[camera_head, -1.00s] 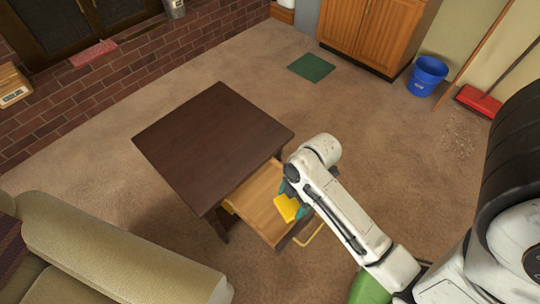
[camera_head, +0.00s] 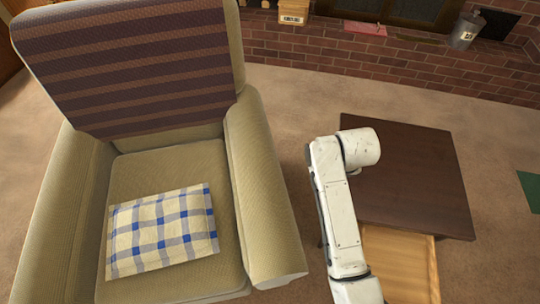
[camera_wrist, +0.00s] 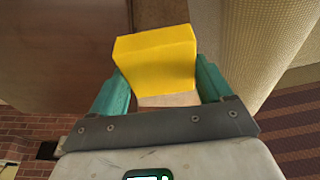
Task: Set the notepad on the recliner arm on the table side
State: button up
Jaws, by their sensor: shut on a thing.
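The yellow notepad (camera_wrist: 155,55) is pinched between the teal fingers of my gripper (camera_wrist: 160,88) in the wrist view. In the head view the notepad and the gripper are hidden behind my arm. The beige recliner (camera_head: 175,165) fills the left of the head view. Its table-side arm (camera_head: 262,190) is the right one, and its top looks bare. In the wrist view, beige upholstery (camera_wrist: 262,40) is to the right of the notepad, with a gap between. The dark table (camera_head: 415,175) stands to the right of the recliner.
The table's wooden drawer (camera_head: 400,265) is pulled open. A plaid cushion (camera_head: 162,232) lies on the recliner seat, and a striped cover (camera_head: 140,65) hangs on the backrest. A brick hearth (camera_head: 330,45) runs behind. A strip of carpet separates the recliner and the table.

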aim_at(266, 201)
jog(key=i+j, duration=0.15)
jog(key=j, duration=0.2)
jog(key=i+j, duration=0.1)
jog(key=j, duration=0.25)
jog(key=i+j, duration=0.15)
jog(key=j, duration=0.2)
jog(key=i+j, duration=0.1)
jog(key=j, duration=0.2)
jog(key=i+j, duration=0.15)
jog(key=j, duration=0.2)
